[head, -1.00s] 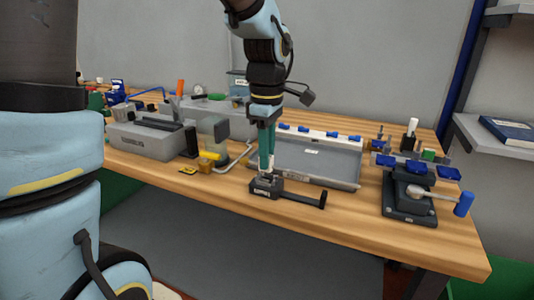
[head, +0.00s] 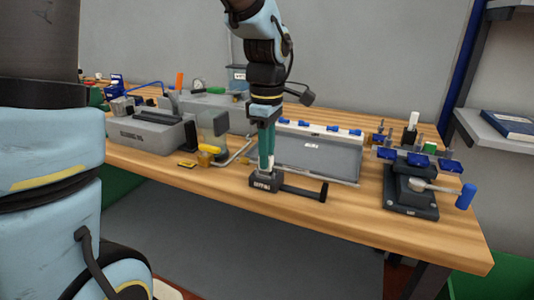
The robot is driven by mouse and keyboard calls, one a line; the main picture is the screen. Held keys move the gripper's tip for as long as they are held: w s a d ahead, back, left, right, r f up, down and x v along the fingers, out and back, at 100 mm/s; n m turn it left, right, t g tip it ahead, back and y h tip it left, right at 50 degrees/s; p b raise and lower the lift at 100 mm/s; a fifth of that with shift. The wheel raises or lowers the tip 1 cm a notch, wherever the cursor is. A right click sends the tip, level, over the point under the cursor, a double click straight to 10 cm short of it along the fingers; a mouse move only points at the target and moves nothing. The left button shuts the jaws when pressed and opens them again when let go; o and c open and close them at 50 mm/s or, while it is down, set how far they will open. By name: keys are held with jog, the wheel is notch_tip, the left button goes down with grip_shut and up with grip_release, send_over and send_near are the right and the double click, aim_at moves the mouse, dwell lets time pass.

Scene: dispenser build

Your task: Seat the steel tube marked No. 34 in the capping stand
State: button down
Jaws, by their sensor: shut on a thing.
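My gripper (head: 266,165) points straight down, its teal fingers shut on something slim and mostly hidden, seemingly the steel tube. I cannot read any number on it. Directly below the fingertips is a small dark block with a pale label and a black bar reaching right, seemingly the capping stand (head: 263,183). The fingertips are close to its top. I cannot tell whether the tube is inside the stand or just above it.
A grey tray (head: 318,155) with blue clips stands right behind the gripper. A dark press with a blue-ended lever (head: 410,190) is at the right. A grey machine (head: 145,137) and a yellow-and-clear dispenser (head: 207,152) stand left. The bench's front edge is close to the stand.

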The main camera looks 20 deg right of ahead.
jog(key=shift+f+b, duration=0.4)
jog(key=shift+f, duration=0.2)
dwell(0.4)
jog(key=c, duration=0.6)
grip_release()
jog(key=shift+o, duration=0.3)
jog(key=shift+o, duration=1.2)
jog(key=shift+r, duration=0.1)
jog(key=shift+r+p, duration=2.95)
jog(key=shift+r, duration=0.5)
